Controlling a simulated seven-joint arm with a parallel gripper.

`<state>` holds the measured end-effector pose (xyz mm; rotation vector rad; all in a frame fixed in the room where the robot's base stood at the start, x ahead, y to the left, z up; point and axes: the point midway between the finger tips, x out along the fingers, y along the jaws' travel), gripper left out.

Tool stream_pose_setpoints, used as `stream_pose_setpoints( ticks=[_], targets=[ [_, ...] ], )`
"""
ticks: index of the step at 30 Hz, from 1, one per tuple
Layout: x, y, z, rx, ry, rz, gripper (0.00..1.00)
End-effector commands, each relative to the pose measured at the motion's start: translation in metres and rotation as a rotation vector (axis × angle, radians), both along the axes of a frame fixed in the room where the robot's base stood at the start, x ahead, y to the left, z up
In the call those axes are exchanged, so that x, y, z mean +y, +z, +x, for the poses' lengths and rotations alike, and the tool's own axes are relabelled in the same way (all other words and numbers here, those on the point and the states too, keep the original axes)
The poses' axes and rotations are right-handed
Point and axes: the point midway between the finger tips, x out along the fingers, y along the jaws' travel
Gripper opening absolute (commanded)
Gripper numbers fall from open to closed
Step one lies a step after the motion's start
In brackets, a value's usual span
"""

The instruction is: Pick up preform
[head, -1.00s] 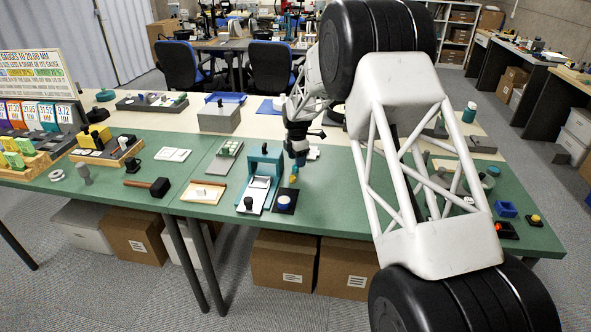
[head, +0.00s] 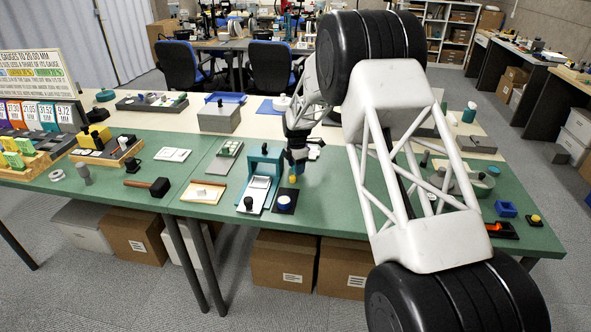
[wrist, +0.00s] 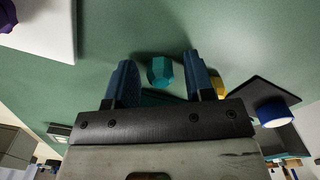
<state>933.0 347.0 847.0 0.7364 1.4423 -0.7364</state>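A teal faceted piece (wrist: 160,73), which looks like the preform, shows between the two blue fingers of my gripper (wrist: 159,62) in the wrist view. The fingers stand apart, with a visible gap on each side of the piece. In the head view my gripper (head: 297,168) points down low over the green mat, and I cannot make out the teal piece there. A yellow piece (head: 293,179) shows at the gripper's tip in the head view; in the wrist view it (wrist: 219,87) is partly hidden behind the right finger.
A dark square pad (head: 285,209) with a blue-rimmed round item (head: 284,202) lies just front-left of my gripper. A teal press-like fixture (head: 264,170) stands left of it. In the wrist view, a white slab (wrist: 45,30) bears a purple piece (wrist: 8,15). Mat front-right of the gripper is clear.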

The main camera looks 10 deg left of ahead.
Motion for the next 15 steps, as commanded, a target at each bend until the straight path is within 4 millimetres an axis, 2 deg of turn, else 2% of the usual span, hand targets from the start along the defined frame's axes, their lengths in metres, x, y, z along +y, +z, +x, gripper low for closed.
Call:
stream_pose_setpoints(
  ticks=[1, 6, 9, 15],
  targets=[
    [0.0, 0.0, 0.0, 0.0, 0.0, 0.0, 0.41],
    [0.0, 0.0001, 0.0, 0.0, 0.0, 0.0, 0.15],
    [0.0, 0.0002, 0.0, 0.0, 0.0, 0.0, 0.03],
    [0.0, 0.0003, 0.0, 0.0, 0.0, 0.0, 0.03]
  ],
)
